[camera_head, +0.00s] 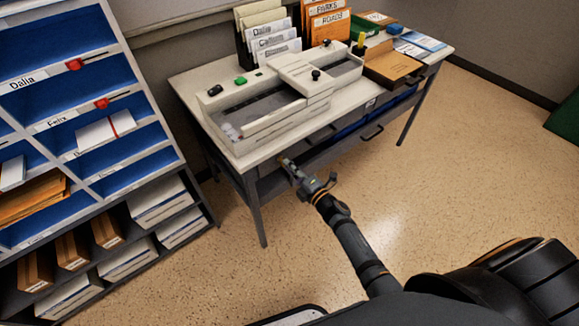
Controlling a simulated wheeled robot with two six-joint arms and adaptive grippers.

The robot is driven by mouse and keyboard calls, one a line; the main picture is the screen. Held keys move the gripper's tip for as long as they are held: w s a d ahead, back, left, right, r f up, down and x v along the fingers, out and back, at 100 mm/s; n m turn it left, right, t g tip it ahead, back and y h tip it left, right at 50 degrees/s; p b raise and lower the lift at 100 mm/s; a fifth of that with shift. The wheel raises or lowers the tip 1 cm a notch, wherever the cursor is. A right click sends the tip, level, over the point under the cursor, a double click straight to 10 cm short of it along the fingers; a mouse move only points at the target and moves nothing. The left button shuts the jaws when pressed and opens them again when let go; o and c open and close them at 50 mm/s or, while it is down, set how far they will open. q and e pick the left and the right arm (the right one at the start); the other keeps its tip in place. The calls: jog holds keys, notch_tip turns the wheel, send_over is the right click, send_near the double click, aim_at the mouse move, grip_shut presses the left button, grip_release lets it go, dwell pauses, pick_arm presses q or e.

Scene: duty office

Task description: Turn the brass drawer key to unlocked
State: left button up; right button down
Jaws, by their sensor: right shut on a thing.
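The desk (190,85) stands in the upper middle of the head view, with drawers under its top. My right gripper (291,169) reaches up from the lower right to the front of the left drawer (268,184). Its jaws are shut on a small brass-coloured thing at the drawer front, which I take to be the brass drawer key (283,160). The fingers mostly hide the key, and its turn angle cannot be read. The drawer looks closed. My left gripper is out of view.
A pale tray unit (262,118) sits on the desktop near the front edge, above my right gripper. File holders (325,22) stand behind it. A pigeonhole shelf (150,135) stands at the left. The floor (450,165) right of my arm is clear.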

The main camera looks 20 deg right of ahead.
jog(key=c, duration=1.5)
grip_release()
jog(key=v, duration=1.2)
